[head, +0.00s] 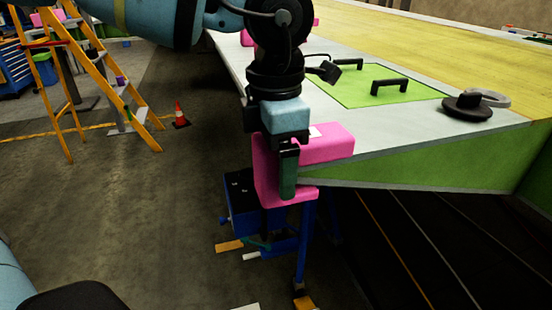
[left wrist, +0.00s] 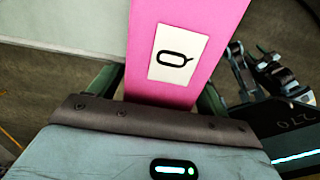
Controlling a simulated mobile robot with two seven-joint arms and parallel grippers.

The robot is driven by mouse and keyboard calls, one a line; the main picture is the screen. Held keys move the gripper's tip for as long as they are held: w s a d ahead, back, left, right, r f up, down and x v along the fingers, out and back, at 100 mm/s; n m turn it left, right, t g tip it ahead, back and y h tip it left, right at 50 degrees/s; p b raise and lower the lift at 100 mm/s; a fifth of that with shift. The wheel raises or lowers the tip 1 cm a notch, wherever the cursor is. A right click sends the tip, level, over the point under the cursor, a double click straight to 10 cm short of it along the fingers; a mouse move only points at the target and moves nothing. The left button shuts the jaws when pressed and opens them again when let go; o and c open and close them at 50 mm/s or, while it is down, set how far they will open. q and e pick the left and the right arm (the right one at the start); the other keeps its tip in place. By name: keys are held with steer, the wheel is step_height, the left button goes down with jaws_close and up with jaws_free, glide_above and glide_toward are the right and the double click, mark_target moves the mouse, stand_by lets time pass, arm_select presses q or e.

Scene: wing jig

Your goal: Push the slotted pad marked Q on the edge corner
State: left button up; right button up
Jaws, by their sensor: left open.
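The pink slotted pad (head: 335,144) sits at the near left corner of the wing panel (head: 232,80), with one arm over the top face and one below. The panel edge enters between them; how deep it sits in the slot is hidden. In the left wrist view the pad (left wrist: 185,22) bears a white label with a black Q (left wrist: 175,58). My left gripper (head: 288,175) points down at the pad's outer end. Its green fingers are open, one on each side of the pad (left wrist: 158,95); contact cannot be told. My right gripper is not in view.
A green hatch with black handles (head: 389,86) and a dark round object (head: 467,107) are on the panel. A blue stand (head: 304,240) and blue box are below the corner.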

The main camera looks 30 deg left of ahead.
arm_select(q)
step_height(320, 180, up, 3)
steer(key=shift+w, duration=0.15)
step_height(320, 180, up, 4)
steer(key=shift+f, duration=0.1)
steer(key=shift+s+r, duration=0.2)
steer(key=shift+r, duration=0.35)
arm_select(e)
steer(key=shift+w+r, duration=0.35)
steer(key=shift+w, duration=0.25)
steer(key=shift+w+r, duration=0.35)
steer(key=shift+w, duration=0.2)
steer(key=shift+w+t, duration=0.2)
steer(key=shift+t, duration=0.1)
arm_select(q)
steer(key=shift+s, duration=0.1)
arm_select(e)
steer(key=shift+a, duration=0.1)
